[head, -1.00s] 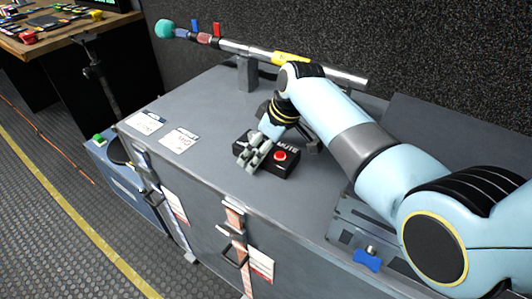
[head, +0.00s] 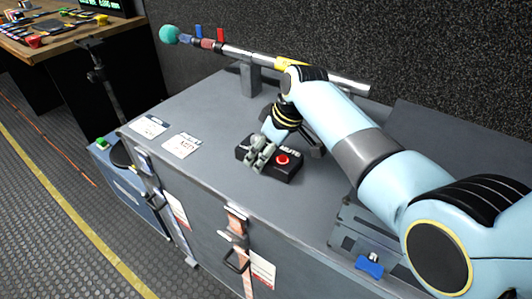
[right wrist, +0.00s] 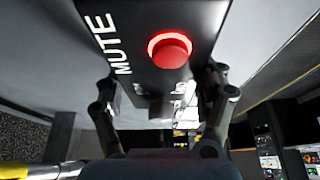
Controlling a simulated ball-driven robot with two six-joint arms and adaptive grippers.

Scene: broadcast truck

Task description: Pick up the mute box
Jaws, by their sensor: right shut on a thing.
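The mute box (head: 290,172) is a small black box with white MUTE lettering and a red button, on top of the grey case in the head view. My right gripper (head: 257,157) comes from the right and is shut on the box, its fingers around the part left of the button. In the right wrist view the mute box (right wrist: 150,75) fills the upper middle, with the red button facing the camera and a finger of the right gripper (right wrist: 160,110) on either side. I cannot tell whether the box is clear of the case top. My left gripper is not in view.
The grey case (head: 215,120) has two white cards (head: 180,146) on its top left. A boom pole with a teal tip (head: 170,34) rests on a stand along the back. A blue case (head: 125,185) stands left, and a wooden desk (head: 60,45) is far left.

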